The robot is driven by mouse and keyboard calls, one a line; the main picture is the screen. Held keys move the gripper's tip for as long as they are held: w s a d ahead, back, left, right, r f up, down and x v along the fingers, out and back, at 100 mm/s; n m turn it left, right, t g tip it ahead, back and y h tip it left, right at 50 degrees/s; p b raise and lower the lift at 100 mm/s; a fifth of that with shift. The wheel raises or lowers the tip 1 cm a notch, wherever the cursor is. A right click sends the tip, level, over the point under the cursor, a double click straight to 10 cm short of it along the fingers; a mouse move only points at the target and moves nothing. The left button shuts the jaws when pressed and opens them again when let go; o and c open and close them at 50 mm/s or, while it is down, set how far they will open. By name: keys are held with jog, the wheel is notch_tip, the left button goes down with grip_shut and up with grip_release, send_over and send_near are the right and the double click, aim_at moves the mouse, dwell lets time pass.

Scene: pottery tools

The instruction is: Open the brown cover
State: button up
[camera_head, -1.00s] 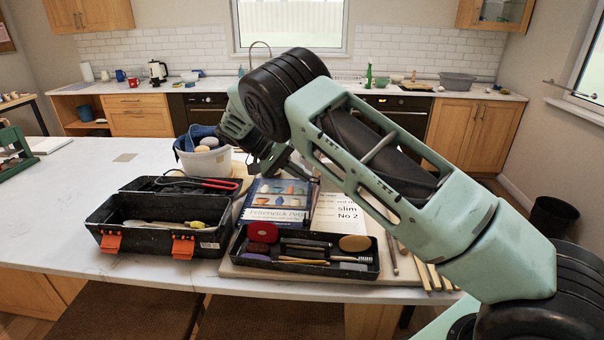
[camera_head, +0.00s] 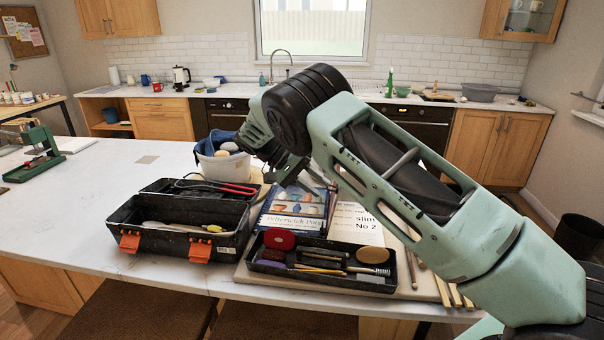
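No object stands out clearly as a brown cover, so I cannot tell which thing is meant. A black toolbox (camera_head: 135,213) with orange latches stands open on the white worktop, its lid tilted back and tools inside. A book with a blue and white printed cover (camera_head: 290,218) lies behind the black tool tray (camera_head: 262,275). My gripper (camera_head: 308,182) is above the far edge of the book, partly hidden by my own arm. Whether its fingers are open or shut does not show clearly, and I see nothing held in it.
A white bucket (camera_head: 222,168) with a blue cloth stands left of my gripper. A white printed sheet (camera_head: 358,226) lies right of the book, with wooden tools near the worktop's right end. A green device (camera_head: 35,152) is at the far left. The worktop's left part is mostly clear.

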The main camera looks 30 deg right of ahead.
jog(key=p+v, duration=0.3)
jog(key=v, duration=0.8)
jog(key=shift+r+p, duration=0.2)
jog(key=shift+p, duration=0.1)
jog(key=shift+s+d, duration=0.1)
